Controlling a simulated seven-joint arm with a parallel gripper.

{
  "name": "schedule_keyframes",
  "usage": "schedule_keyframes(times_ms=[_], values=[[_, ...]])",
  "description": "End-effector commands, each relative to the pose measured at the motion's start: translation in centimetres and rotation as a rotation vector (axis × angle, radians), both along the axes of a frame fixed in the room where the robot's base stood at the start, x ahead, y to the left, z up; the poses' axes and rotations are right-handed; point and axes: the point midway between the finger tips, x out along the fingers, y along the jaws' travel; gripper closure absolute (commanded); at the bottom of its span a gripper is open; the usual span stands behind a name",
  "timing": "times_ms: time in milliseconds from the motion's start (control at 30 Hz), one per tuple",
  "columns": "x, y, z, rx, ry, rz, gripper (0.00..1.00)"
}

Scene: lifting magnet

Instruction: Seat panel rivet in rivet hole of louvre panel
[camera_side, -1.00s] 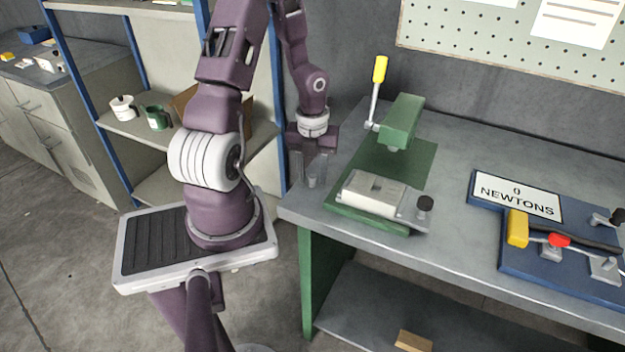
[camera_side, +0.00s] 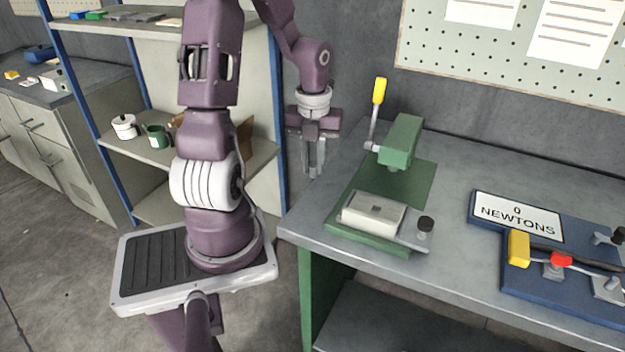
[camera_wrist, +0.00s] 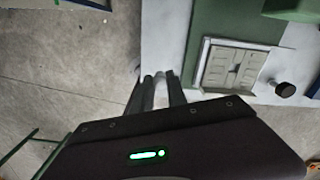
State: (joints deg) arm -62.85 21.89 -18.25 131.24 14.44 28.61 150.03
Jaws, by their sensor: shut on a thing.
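My gripper (camera_side: 313,172) hangs beyond the left end of the workbench, at the left of the press. Its fingers are close together on a small grey piece, seemingly the panel rivet (camera_wrist: 160,79), mostly hidden between the fingertips. The louvre panel (camera_side: 374,213) is a pale block lying on the green press base, to the right of and apart from my gripper. In the wrist view it is a square plate with slots (camera_wrist: 232,68), right of the fingertips. I cannot tell which opening is the rivet hole.
The green press head (camera_side: 400,142) with a yellow-handled lever (camera_side: 379,92) stands behind the panel. A dark knob (camera_side: 425,224) rises at the panel's right. Shelving with mugs (camera_side: 157,136) stands at the left.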

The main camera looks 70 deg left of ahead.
Motion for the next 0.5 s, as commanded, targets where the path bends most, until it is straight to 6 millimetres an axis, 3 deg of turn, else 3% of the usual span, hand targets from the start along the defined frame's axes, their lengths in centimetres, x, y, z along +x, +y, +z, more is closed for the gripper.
schedule_keyframes(times_ms=[167,300,500], values=[[4.2,-2.4,1.3,-0.002,-0.004,-0.015,1.0],[8.4,-6.0,1.8,-0.002,-0.004,-0.014,1.0],[11.5,-9.9,2.3,-0.002,-0.002,-0.005,1.0]])
